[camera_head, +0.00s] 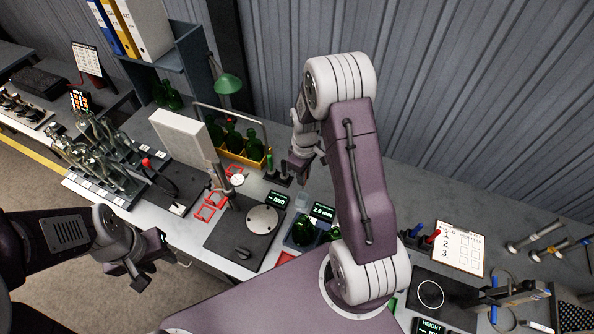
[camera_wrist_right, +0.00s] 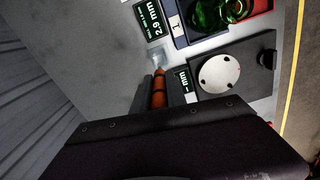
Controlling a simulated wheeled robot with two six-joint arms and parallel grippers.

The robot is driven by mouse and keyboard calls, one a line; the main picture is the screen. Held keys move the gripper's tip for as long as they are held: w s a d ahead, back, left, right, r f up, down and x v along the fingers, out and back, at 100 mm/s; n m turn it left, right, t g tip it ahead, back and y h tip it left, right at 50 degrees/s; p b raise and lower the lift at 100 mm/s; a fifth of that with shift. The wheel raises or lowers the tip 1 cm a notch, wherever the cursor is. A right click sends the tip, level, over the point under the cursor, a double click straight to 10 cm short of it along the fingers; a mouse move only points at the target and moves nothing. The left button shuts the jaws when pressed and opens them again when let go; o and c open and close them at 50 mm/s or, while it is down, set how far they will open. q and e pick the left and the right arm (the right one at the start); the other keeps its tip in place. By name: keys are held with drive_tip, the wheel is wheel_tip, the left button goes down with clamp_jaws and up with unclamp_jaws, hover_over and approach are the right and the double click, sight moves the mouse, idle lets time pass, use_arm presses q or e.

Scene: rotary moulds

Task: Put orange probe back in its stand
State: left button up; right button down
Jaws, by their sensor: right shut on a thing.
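The orange probe (camera_wrist_right: 158,88) shows in the right wrist view between the dark fingers of my right gripper (camera_wrist_right: 157,98), which is shut on it. A pale, blurry tip area lies just beyond the probe. The orange probe is hard to make out there, hidden by my arm. My left gripper (camera_head: 140,270) hangs at the lower left, away from the bench objects; its jaw opening is unclear.
A dark plate with a pale disc (camera_head: 262,219) and a small display (camera_head: 278,199) stand in front of the stand. A yellow crate of green bottles (camera_head: 245,153) is behind left. A tray with green bottles (camera_head: 304,232) is close in front. The back-right bench is fairly clear.

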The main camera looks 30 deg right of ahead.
drive_tip(key=shift+f, duration=0.25)
drive_tip(key=shift+a+f+b, duration=0.1)
drive_tip(key=shift+f+b, duration=0.55)
drive_tip(key=shift+b, duration=0.2)
drive_tip(key=shift+f+b, duration=0.8)
drive_tip(key=shift+f, duration=0.3)
drive_tip(key=shift+r, duration=0.1)
drive_tip(key=shift+f+b, duration=2.25)
drive_tip(key=shift+f, duration=0.7)
